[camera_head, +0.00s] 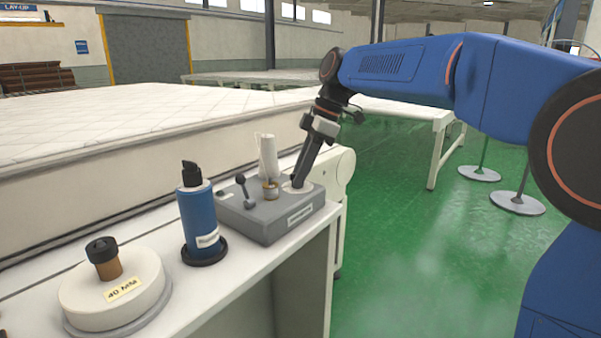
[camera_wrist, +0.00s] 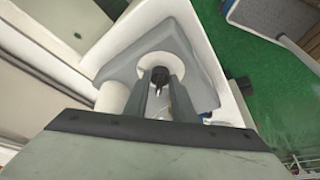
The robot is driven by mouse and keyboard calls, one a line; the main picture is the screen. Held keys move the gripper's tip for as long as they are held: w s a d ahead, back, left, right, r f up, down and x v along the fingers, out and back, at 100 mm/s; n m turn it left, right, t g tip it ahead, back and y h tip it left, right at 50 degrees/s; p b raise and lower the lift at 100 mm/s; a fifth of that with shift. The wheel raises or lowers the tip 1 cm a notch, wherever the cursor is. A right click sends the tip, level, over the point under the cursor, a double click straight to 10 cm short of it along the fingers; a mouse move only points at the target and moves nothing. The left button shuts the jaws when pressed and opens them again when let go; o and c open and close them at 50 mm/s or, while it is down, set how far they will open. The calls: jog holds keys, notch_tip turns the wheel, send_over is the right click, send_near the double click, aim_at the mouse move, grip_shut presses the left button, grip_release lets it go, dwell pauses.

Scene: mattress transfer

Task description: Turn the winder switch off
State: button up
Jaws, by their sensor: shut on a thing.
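A grey control box (camera_head: 270,222) sits at the right end of the white bench. A pale round plate (camera_head: 300,188) on its right side bears a small dark knob, the winder switch (camera_wrist: 159,73), seen in the wrist view. My gripper (camera_head: 298,181) points down onto this plate from the upper right. In the wrist view, its two fingers (camera_wrist: 159,82) stand on either side of the knob and are shut on it. In the head view the fingers hide the knob. I cannot tell which way the switch is set.
A lever with a dark ball (camera_head: 241,180) and a pale spool (camera_head: 267,158) stand on the box left of my gripper. A blue bottle (camera_head: 199,218) and a white disc labelled 40 MM (camera_head: 112,290) stand farther left. A mattress (camera_head: 130,112) lies behind. Green floor is right.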

jog(key=o, duration=1)
jog(key=v, duration=1.7)
jog(key=shift+r, duration=0.2)
jog(key=s+d+f+m+t+h, duration=0.2)
jog(key=s+d+f+m+t, duration=0.1)
jog(key=s+d+f+m, duration=0.85)
jog(key=s+d+f+m+h, duration=0.1)
jog(key=s+d+f+m, duration=0.1)
jog(key=s+f, duration=0.4)
jog(key=s+d+f+m+t, duration=0.1)
jog(key=s+d+f+m, duration=0.2)
jog(key=f, duration=0.7)
jog(key=s+d+f+m+t+h, duration=0.1)
jog(key=s+d+f+m, duration=0.2)
jog(key=s+d+f, duration=0.3)
jog(key=shift+s+f+h, duration=0.1)
jog(key=shift+s+f, duration=0.3)
jog(key=shift+s, duration=0.4)
jog(key=shift+s+f+h, duration=0.1)
jog(key=shift+s+f, duration=0.35)
jog(key=shift+s, duration=0.3)
jog(key=shift+s+f+h, duration=0.1)
jog(key=shift+s+f, duration=0.3)
jog(key=shift+s, duration=0.4)
